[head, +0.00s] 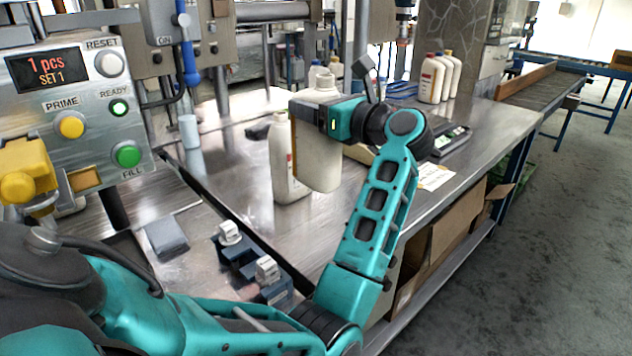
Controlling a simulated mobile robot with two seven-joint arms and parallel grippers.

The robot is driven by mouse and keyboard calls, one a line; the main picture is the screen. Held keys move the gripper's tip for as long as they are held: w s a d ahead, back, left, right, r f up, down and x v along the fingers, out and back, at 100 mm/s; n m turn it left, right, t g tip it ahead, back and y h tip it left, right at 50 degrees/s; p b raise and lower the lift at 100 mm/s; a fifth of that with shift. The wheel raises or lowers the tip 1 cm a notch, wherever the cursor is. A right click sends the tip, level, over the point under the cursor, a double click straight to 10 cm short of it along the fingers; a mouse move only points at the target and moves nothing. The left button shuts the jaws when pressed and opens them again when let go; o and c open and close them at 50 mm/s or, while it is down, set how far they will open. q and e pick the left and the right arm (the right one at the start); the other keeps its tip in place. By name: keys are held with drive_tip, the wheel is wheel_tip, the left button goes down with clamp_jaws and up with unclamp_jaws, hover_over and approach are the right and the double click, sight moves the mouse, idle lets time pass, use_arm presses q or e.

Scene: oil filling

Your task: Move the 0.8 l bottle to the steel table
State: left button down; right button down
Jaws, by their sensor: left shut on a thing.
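My left gripper (318,117) is shut on a cream bottle (318,165), taken to be the 0.8 l bottle. It holds the bottle upright, in front of the steel table (480,135) in the picture. I cannot tell whether the bottle's base touches the tabletop. The gripper covers part of the bottle's upper body. My right gripper is not in view.
Several capped bottles (432,80) stand at the table's back right. A dark scale-like device (448,140) and a paper sheet (435,177) lie on the right part. The filling machine's control panel (70,100) stands at left. Clamp-like fixtures (250,255) sit at the near side.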

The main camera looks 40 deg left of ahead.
sight(317, 172)
use_arm(q)
wheel_tip(317, 172, down, 9)
drive_tip(key=shift+r+b, duration=0.2)
drive_tip(key=shift+b, duration=0.1)
wheel_tip(317, 172, down, 4)
drive_tip(key=shift+f, duration=0.45)
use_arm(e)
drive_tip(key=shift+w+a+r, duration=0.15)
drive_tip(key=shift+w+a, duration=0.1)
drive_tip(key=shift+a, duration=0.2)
use_arm(q)
drive_tip(key=shift+f+b, duration=0.15)
drive_tip(key=shift+b, duration=0.15)
drive_tip(key=c, duration=0.6)
unclamp_jaws()
drive_tip(key=shift+f, duration=0.15)
drive_tip(key=o, duration=0.5)
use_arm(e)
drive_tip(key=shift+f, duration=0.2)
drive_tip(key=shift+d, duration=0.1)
